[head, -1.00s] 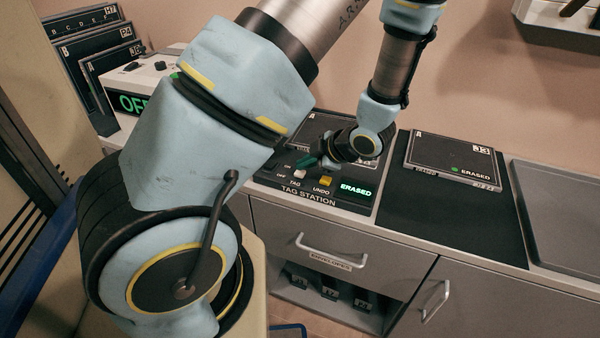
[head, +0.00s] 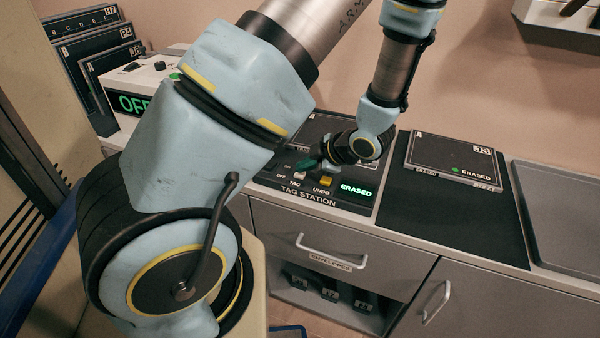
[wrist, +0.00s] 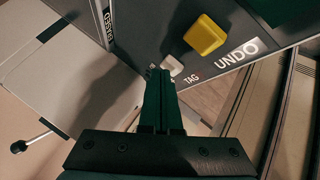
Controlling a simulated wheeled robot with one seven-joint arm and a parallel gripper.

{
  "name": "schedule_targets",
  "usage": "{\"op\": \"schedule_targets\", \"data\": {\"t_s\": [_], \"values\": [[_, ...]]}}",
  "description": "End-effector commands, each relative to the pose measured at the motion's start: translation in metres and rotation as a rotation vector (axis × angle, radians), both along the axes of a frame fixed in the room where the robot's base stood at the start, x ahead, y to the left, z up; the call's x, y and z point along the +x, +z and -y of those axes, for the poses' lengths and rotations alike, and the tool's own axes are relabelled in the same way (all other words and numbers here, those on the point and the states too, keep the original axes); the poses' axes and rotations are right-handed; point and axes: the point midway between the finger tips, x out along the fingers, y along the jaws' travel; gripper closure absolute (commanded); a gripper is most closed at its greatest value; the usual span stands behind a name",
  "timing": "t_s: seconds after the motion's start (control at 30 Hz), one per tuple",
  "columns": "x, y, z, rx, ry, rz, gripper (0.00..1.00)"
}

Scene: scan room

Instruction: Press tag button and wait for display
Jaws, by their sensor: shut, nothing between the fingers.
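The tag station (head: 290,188) is a dark console on the counter. Its small white TAG button (head: 300,175) sits left of the yellow UNDO button (head: 326,182). Its display (head: 356,190) reads ERASED in green. My gripper (head: 309,165) is shut and empty, its dark green fingers low over the console close to the TAG button. In the wrist view, the shut fingertips (wrist: 158,74) are right beside the white TAG button (wrist: 172,65); whether they touch it I cannot tell. The yellow UNDO button (wrist: 205,35) is to their upper right.
A dark plate (head: 452,160) marked ERASED with a green light lies on a black mat (head: 440,215). A grey tray (head: 565,210) is at the right. A white box (head: 140,95) showing OFF and several upright plates (head: 90,60) stand at the left. Drawers are below.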

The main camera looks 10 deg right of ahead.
Motion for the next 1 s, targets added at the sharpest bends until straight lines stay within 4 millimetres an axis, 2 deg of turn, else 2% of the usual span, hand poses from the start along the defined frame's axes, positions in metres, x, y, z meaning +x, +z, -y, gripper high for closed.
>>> {"op": "schedule_targets", "data": {"t_s": [0.57,1.0], "values": [[0.0,-0.003,0.0,-0.001,-0.001,0.0,1.0],[0.0,0.016,0.0,0.0,0.0,0.0,1.0]]}}
